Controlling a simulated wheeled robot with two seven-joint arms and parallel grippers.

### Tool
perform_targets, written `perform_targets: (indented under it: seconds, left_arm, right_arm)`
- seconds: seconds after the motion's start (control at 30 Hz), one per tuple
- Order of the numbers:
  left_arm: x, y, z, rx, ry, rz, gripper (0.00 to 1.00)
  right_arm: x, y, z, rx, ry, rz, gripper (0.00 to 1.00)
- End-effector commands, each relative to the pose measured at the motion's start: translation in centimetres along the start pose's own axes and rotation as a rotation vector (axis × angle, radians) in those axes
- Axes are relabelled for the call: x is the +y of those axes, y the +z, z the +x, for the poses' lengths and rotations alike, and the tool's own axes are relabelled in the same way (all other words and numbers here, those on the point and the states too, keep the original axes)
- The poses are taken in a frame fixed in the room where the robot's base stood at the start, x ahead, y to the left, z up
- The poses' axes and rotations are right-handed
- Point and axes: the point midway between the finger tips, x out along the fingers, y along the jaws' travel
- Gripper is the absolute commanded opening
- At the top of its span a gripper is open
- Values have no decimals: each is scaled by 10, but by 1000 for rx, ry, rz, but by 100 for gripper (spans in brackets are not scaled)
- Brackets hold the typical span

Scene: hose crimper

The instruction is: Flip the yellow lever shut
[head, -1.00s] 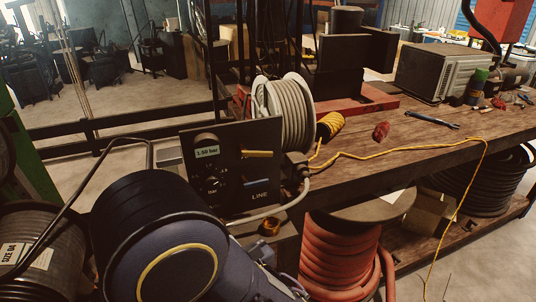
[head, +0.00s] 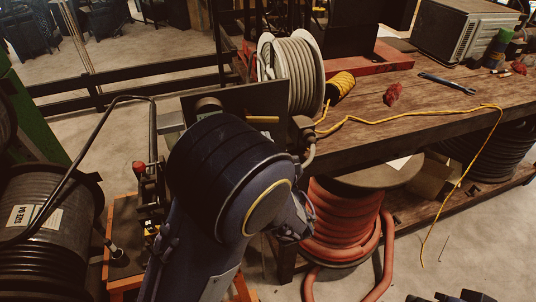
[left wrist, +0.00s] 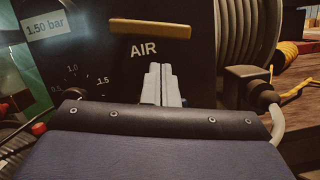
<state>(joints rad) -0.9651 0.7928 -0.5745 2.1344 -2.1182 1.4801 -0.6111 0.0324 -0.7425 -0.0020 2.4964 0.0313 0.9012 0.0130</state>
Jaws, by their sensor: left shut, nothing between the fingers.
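The yellow lever (left wrist: 150,28) is a flat bar lying nearly level on the dark control panel (left wrist: 190,60), above the white word AIR. In the head view the lever (head: 262,119) shows just above my left arm, near the panel's right side. My left gripper (left wrist: 161,72) is shut and empty. In the left wrist view its pale fingers sit below the lever and cover the panel just under AIR. I cannot tell whether they touch the panel. In the head view my left arm hides the fingers and most of the panel.
A grey hose reel (head: 290,75) stands right behind the panel. A hose fitting (left wrist: 262,92) sticks out at the panel's right. The wooden bench (head: 380,125) holds yellow cord, a red rag (head: 397,94) and a wrench (head: 446,83). A red hose coil (head: 340,225) stands below.

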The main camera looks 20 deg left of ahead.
Motion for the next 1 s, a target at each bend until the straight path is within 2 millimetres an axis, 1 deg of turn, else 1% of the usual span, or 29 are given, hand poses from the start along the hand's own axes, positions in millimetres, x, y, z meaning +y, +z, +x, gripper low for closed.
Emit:
perform_targets:
  seconds: [0.03, 0.17, 0.57, 0.63, 0.7, 0.8, 1.0]
  left_arm:
    - [1, 9, 2, 0, 0, -2, 0]
    - [0, 17, 4, 0, 1, -1, 0]
    - [0, 19, 4, 0, 2, -7, 0]
    - [-2, 26, 6, 0, 16, -65, 0]
    - [-4, 33, 8, 0, 41, -166, 0]
    - [-4, 38, 9, -2, 66, -259, 0]
    - [-3, 42, 10, -6, 70, -269, 0]
  right_arm:
    - [-2, -2, -4, 0, 0, 0, 36]
    - [-3, -3, -7, 0, 0, 0, 36]
    - [-3, -3, -6, 0, 0, 0, 36]
    - [-3, -3, -6, 0, 0, 0, 36]
    - [-1, -1, -2, 0, 0, 0, 36]
    - [1, 1, 2, 0, 0, 0, 36]
    - [0, 0, 0, 0, 0, 0, 36]
